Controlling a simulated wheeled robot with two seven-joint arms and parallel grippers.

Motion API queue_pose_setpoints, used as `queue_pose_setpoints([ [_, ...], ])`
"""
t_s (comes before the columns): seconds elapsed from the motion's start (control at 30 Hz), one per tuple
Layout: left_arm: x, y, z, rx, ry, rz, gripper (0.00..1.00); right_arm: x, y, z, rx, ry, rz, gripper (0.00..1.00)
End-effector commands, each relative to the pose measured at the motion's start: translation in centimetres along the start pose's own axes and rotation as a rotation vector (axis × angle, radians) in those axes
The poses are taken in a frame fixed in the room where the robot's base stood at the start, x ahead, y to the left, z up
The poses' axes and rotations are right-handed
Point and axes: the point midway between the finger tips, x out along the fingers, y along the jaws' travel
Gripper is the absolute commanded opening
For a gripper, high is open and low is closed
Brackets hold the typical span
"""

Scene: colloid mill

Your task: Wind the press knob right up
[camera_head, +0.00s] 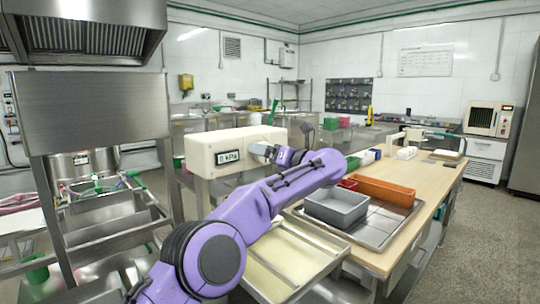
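A cream box (215,150), with a small display (228,157) that seems to read "0 kPa", stands left of the picture's middle. My purple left arm comes in from the bottom left, bends at the right and points back left towards the box. My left gripper (263,151) is at the right part of the box's front face. It is small and partly merged with the wrist, so I cannot tell whether it is open or shut, or touching the box. I cannot make out the press knob; the gripper may cover it. My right gripper is out of view.
A wooden table (433,177) at the right holds a grey bin (337,208), an orange bin (385,190) and a metal tray (388,231). A steel frame with a panel (95,112) stands at the left. Open floor (490,235) lies at the right.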

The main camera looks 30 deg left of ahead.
Motion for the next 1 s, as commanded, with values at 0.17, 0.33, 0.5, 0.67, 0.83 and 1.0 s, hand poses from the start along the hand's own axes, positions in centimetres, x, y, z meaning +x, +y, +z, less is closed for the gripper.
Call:
queue_pose_setpoints([
  [0.17, -3.3, -0.1, -0.1, -0.001, -0.005, -0.004, 0.90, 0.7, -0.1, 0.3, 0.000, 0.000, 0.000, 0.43],
  [0.33, -7.4, 0.2, -0.1, -0.001, -0.005, -0.002, 0.90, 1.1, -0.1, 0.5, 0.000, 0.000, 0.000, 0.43],
  [0.5, -9.7, 0.5, -0.1, -0.004, -0.002, 0.002, 0.90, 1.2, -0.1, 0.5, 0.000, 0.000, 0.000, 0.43],
  [0.67, -10.2, 0.6, -0.1, -0.003, 0.001, 0.003, 0.90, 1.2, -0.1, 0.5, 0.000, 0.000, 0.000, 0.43],
  [0.83, -10.2, 0.5, -0.1, -0.003, 0.001, 0.003, 0.90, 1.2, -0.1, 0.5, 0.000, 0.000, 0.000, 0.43],
  [1.0, -10.2, 0.5, -0.1, -0.003, 0.001, 0.003, 0.90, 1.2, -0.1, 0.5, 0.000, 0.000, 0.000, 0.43],
])
